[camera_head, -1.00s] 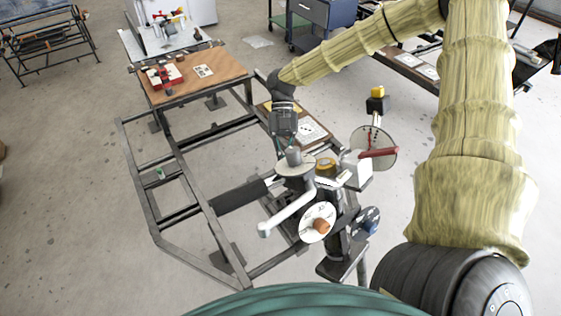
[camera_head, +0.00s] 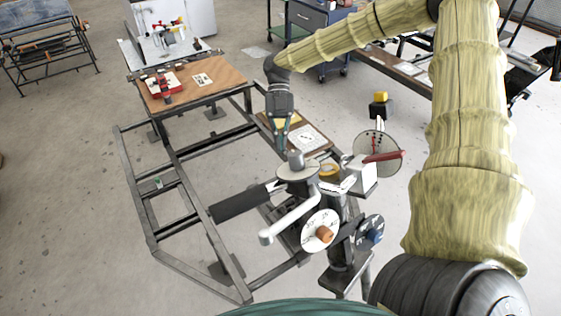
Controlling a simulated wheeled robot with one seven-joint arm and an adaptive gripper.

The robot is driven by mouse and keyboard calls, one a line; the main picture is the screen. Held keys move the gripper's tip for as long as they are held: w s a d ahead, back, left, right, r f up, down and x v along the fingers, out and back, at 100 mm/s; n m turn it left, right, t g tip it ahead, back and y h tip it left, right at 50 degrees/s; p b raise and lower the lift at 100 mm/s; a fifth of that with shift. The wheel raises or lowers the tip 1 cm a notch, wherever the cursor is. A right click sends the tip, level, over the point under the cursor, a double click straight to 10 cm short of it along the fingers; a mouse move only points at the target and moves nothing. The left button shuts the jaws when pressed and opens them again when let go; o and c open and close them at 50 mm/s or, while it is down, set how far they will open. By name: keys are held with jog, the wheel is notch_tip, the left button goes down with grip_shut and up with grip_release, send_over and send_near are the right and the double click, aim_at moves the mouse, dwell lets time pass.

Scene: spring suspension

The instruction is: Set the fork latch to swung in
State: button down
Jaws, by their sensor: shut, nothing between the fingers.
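My gripper (camera_head: 281,146) hangs pointing down, its fingers shut and empty. It is just behind and above the grey round plate with an upright grey knob (camera_head: 295,158); whether it touches the knob I cannot tell. A dark bar with a pale metal end (camera_head: 240,204) lies to the left of the plate and reaches in under it. I cannot tell for certain which part is the fork latch; the cluster of parts around the post is crowded and small in this view.
A white crank arm (camera_head: 290,220), a white dial with an orange knob (camera_head: 320,231), a red lever on a round dial (camera_head: 384,157) and a blue knob (camera_head: 374,236) crowd the post. A dark metal frame (camera_head: 190,235) extends left. A brown-topped table (camera_head: 215,88) stands behind.

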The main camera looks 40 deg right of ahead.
jog(key=shift+b+v, duration=0.35)
jog(key=shift+v, duration=1.75)
jog(key=shift+w+f, duration=0.1)
jog(key=shift+w, duration=0.05)
